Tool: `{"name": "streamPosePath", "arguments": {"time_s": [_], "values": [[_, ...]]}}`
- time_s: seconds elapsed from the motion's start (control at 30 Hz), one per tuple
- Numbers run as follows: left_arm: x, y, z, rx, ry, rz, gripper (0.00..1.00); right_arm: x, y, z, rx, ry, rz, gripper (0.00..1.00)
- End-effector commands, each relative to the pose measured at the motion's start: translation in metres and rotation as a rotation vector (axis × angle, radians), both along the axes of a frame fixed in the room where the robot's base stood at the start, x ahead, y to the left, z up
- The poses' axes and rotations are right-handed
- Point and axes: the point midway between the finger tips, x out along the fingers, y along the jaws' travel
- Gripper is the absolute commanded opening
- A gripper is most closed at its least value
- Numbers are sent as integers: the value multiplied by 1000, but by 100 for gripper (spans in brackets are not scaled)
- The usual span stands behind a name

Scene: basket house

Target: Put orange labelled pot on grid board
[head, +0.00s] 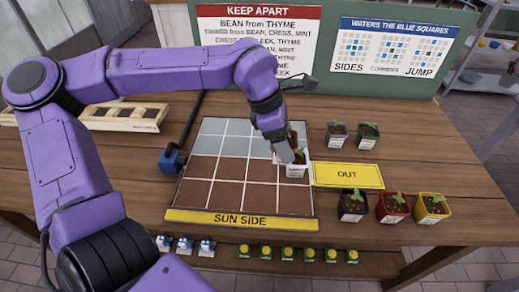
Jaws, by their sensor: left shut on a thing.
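My left gripper (287,153) reaches down over the right side of the grid board (216,168), near its right edge. It is shut on a white pot (297,170) with a small pale label whose writing is too small to read. The gripper hides part of the pot, and I cannot tell whether the pot touches the board. A reddish-brown thing (293,136) shows just behind the gripper, mostly hidden. The board has grey squares at the back and brown ones at the front. I cannot make out an orange label on any pot. My right gripper is not in view.
A yellow OUT card (347,175) lies right of the board. Dark pots (337,134) stand behind it; black (352,205), red (392,207) and yellow (432,207) pots stand in front. A blue device (172,158) sits left, below a wooden tray (124,117). Signs stand at the back.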

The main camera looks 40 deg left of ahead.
Motion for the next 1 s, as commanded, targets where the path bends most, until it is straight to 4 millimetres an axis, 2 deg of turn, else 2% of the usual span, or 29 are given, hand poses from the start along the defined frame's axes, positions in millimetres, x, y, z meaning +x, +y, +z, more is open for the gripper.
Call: {"name": "streamPosePath", "arguments": {"time_s": [0.07,0.2,0.5,0.6,0.67,0.97,1.0], "values": [[2,21,-6,-6,1,4,25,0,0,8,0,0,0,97],[4,43,-38,-3,3,2,25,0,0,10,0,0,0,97],[6,67,-68,-1,2,0,25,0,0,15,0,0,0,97],[6,66,-90,2,5,-2,25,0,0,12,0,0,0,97],[6,66,-97,1,2,-3,25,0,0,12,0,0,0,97],[6,65,-100,1,0,-2,25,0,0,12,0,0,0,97],[6,65,-100,2,1,-2,77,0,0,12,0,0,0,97]]}}
